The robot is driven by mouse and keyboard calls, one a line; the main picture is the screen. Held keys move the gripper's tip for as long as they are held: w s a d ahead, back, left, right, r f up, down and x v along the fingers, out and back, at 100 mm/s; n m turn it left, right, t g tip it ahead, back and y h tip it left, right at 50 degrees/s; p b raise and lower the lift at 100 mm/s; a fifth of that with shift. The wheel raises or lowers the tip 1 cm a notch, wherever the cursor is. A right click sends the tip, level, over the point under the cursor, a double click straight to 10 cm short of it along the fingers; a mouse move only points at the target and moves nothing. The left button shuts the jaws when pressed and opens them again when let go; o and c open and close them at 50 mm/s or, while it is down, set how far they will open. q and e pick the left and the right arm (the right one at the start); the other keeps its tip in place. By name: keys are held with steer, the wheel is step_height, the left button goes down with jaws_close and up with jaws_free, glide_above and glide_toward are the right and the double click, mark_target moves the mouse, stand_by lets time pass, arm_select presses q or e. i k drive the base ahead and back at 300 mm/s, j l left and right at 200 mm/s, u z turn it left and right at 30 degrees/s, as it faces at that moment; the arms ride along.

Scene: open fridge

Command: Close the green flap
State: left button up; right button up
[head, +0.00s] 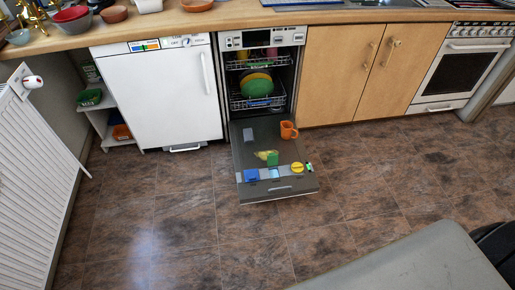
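A small green flap (272,159) stands raised on the inside of the lowered dishwasher door (256,138) in the head view. A pale open compartment (275,173) lies just in front of it. A blue piece (251,175) is to its left and a round yellow cap (297,167) to its right. A small bright green piece (309,167) sits at the right edge of the door. Neither of my grippers is in view.
An orange mug (287,131) stands on the door near the tub. Racks with a green plate (257,86) are inside the dishwasher. A white fridge (160,98) stands left, wooden cupboards (340,80) right. The tiled floor (180,235) in front is clear.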

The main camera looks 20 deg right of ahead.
mark_target(273, 159)
steer(key=l+u, duration=0.2)
steer(key=u, duration=0.25)
steer(key=i+l+u, duration=0.1)
steer(key=u, duration=0.35)
steer(key=l+u, duration=0.25)
steer(key=u, duration=0.2)
steer(key=k+l+u, duration=0.1)
steer(key=u, duration=0.35)
steer(key=k+l+u, duration=0.4)
steer(key=l, duration=0.15)
steer(key=k+l+u, duration=0.8)
steer(key=k+u, duration=0.4)
steer(key=k, duration=0.2)
steer(key=k+l+u, duration=0.15)
steer(key=k+u, duration=0.8)
